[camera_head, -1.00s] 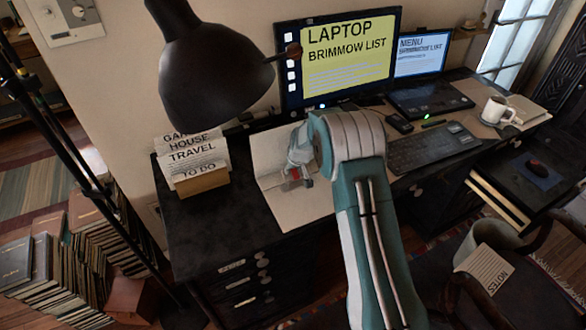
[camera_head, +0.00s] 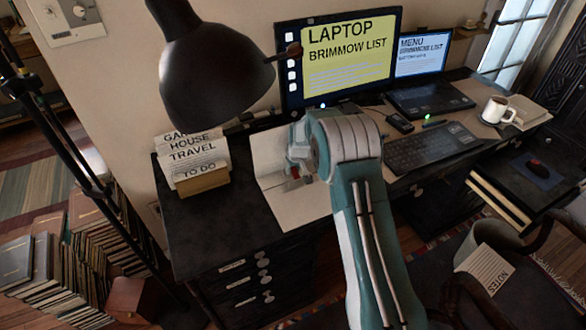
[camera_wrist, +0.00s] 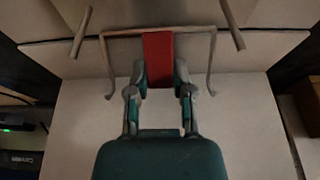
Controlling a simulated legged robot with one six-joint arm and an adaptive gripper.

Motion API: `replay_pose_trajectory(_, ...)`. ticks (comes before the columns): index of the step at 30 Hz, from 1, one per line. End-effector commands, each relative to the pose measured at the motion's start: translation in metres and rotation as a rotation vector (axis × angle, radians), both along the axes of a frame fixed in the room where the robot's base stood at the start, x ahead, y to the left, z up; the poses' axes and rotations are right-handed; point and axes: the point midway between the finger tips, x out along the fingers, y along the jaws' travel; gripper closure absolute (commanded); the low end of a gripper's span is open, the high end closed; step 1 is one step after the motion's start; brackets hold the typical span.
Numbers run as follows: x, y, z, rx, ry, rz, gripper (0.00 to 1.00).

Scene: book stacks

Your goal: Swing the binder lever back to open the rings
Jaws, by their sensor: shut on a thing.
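The open binder (camera_head: 300,205) lies on the dark desk with cream inner faces. It also fills most of the wrist view (camera_wrist: 240,135). Its red lever (camera_wrist: 158,58) joins a metal ring frame (camera_wrist: 205,32), with hooked ends to either side and two prongs above. My gripper (camera_wrist: 161,84) is shut on the red lever, one finger on each side of its lower end. In the head view my gripper (camera_head: 297,172) is low over the binder, partly hidden by my arm. Only a speck of red shows there.
A black lamp (camera_head: 215,80) hangs over the desk's left part, near a card holder (camera_head: 203,182). A monitor (camera_head: 345,55) stands behind the binder. A keyboard (camera_head: 432,150) and a white mug (camera_head: 496,110) are to the right. The desk's front left is clear.

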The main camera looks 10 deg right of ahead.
Motion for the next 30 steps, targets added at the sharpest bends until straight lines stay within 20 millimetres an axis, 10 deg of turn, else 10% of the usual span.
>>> replay_pose_trajectory(2,0.0,0.0,0.0,0.0,0.001,0.0,1.0)
replay_pose_trajectory(3,0.0,0.0,0.0,0.0,0.001,0.0,0.57)
replay_pose_trajectory(4,0.0,0.0,0.0,0.0,0.001,0.0,0.54)
replay_pose_trajectory(17,-0.002,-0.001,0.007,0.001,-0.002,0.0,0.54)
replay_pose_trajectory(30,-0.025,-0.007,0.088,-0.001,-0.001,0.0,0.54)
